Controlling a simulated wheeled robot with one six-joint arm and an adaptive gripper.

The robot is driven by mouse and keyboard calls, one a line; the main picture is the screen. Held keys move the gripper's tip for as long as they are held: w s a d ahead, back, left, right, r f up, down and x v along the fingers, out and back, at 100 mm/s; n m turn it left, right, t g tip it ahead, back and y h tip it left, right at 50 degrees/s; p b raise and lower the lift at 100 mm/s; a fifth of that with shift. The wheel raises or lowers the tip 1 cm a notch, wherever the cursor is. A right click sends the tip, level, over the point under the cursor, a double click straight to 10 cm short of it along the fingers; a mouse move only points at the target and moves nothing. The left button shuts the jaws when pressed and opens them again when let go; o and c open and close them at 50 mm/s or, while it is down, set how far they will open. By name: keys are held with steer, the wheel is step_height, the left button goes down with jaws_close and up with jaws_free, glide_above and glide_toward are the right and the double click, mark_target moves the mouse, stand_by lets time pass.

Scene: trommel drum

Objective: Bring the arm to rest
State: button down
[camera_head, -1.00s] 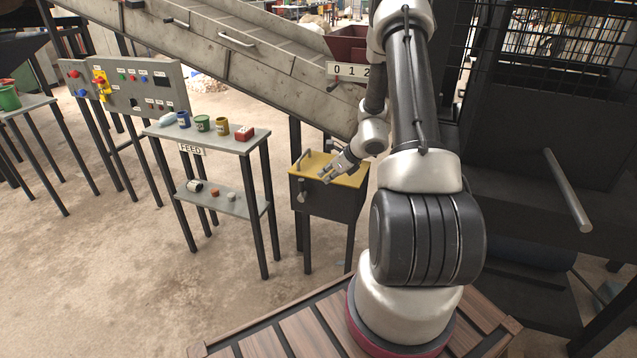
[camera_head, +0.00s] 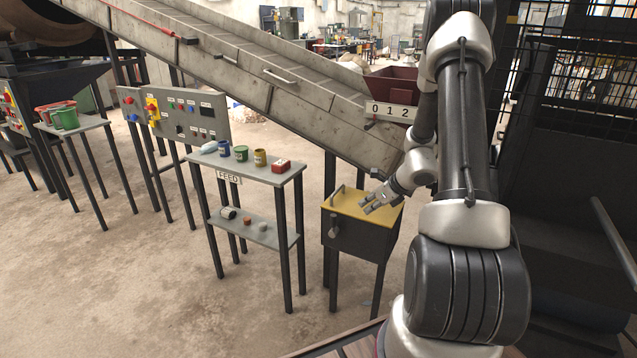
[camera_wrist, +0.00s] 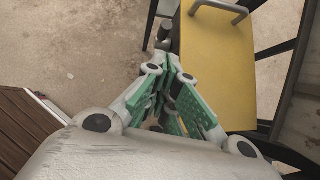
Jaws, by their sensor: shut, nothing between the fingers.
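My gripper (camera_head: 372,204) hangs at the end of my bent arm, in front of or above the yellow-topped box (camera_head: 352,205) in the head view. Its fingers are shut with nothing between them. In the wrist view the green-padded fingers of my gripper (camera_wrist: 172,88) come together beside the yellow lid (camera_wrist: 222,75). I cannot tell the exact gap between the fingertips and the lid. The lid carries a grey handle (camera_wrist: 222,10).
A sloping conveyor (camera_head: 270,85) runs behind. A control panel (camera_head: 180,112) stands further left. A dark mesh frame (camera_head: 575,75) is close on the right.

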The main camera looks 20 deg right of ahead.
steer(key=s+a+r+n+g+y, duration=0.1)
steer(key=s+a+r+n+g, duration=0.2)
steer(key=s+n, duration=0.4)
steer(key=s+a+r+n+g+y, duration=0.1)
steer(key=s+a+r+n+g, duration=0.1)
steer(key=s+a+r+n, duration=0.35)
steer(key=s+a+r+n+t+h, duration=0.1)
steer(key=s+a+r+n+h, duration=0.1)
steer(key=s+r+n, duration=0.7)
steer(key=s+a+r+n+t+h, duration=0.1)
steer(key=s+a+r+n+h, duration=0.1)
steer(key=s+r+n, duration=0.7)
step_height(320, 180, up, 4)
steer(key=shift+a+f+h, duration=0.1)
steer(key=shift+a+h, duration=0.1)
steer(key=shift+h, duration=0.6)
